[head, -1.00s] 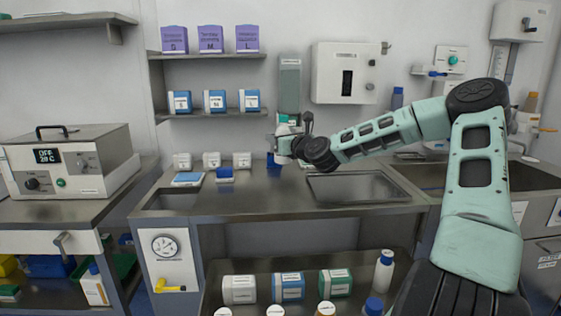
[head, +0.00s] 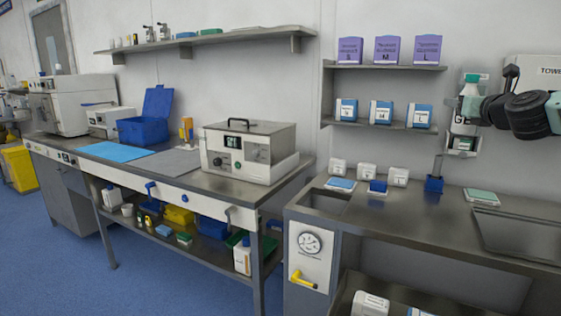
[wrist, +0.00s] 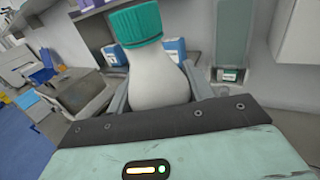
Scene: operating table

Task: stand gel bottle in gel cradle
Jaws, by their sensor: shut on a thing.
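The gel bottle (wrist: 160,80), white with a ribbed green cap, stands close in front of the wrist camera. My gripper (wrist: 162,92) is shut on its body, with a grey finger on each side. In the head view the bottle (head: 468,92) is upright and raised above the counter, at the right, in front of a pale green wall panel. My gripper (head: 482,108) is partly hidden there by the bottle and wrist. I cannot tell for certain which fixture is the gel cradle; a small labelled holder (head: 463,145) shows at the panel's foot, below the bottle.
The steel counter (head: 400,215) carries a blue cup (head: 433,184) with a grey upright, small white boxes (head: 367,172) and a green pad (head: 482,196). Shelves (head: 385,125) with boxes hang left of the bottle. A heater unit (head: 250,150) stands on the left bench.

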